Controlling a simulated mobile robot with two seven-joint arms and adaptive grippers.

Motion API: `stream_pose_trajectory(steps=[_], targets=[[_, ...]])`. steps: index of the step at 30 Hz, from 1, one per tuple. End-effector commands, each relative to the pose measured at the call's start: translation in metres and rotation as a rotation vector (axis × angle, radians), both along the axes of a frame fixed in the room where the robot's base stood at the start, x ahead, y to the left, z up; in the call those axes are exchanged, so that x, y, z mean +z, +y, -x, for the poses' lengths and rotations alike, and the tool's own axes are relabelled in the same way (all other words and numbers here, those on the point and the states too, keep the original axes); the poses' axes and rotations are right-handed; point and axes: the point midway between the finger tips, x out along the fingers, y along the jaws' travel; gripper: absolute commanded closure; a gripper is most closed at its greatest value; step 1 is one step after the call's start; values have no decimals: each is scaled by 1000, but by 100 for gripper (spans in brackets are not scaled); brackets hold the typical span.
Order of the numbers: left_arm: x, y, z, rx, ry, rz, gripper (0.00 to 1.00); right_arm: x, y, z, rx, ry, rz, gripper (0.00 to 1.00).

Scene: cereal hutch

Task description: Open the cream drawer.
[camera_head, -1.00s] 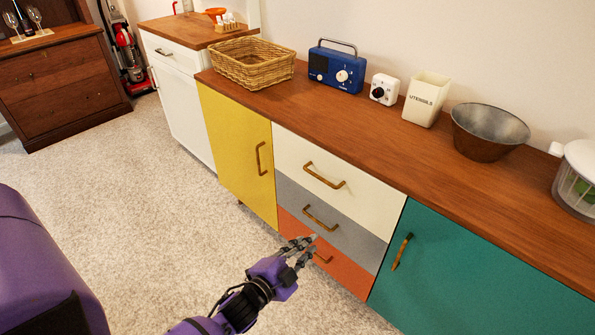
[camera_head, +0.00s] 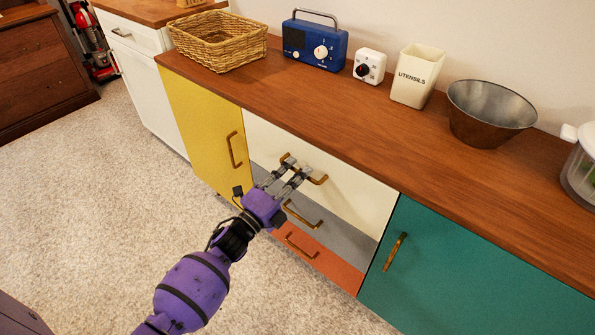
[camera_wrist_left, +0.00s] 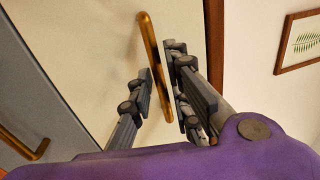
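The cream drawer (camera_head: 352,193) is the top drawer in the middle of the cabinet and looks shut. Its brass bar handle (camera_head: 319,180) runs across its front, partly hidden by my fingers. My left gripper (camera_head: 293,171) is at this handle. In the left wrist view the handle (camera_wrist_left: 153,60) runs between the two open fingers of the gripper (camera_wrist_left: 160,88), with a gap visible on the left finger's side. I cannot tell whether the right finger touches it. My right gripper is not in view.
Below are a grey drawer (camera_head: 350,240) and an orange drawer (camera_head: 335,268), each with a handle. A yellow door (camera_head: 200,130) is left, a teal door (camera_head: 450,270) right. The wooden top holds a basket (camera_head: 215,42), radio, timer, utensils pot and metal bowl. Carpet is clear at left.

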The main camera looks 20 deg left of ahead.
Motion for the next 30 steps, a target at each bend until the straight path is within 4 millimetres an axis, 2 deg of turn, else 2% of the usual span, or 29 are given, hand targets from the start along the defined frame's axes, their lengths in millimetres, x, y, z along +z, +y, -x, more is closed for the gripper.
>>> stream_pose_trajectory(steps=[4,11,15,16,30], targets=[[2,-3,-8,0,0,0,83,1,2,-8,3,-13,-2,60],[2,-3,-9,0,1,1,83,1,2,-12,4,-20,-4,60],[2,-3,-9,0,1,1,99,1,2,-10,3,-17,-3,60],[2,-3,-9,0,1,1,100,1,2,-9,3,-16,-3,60],[1,-2,-4,1,3,1,100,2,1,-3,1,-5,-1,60]])
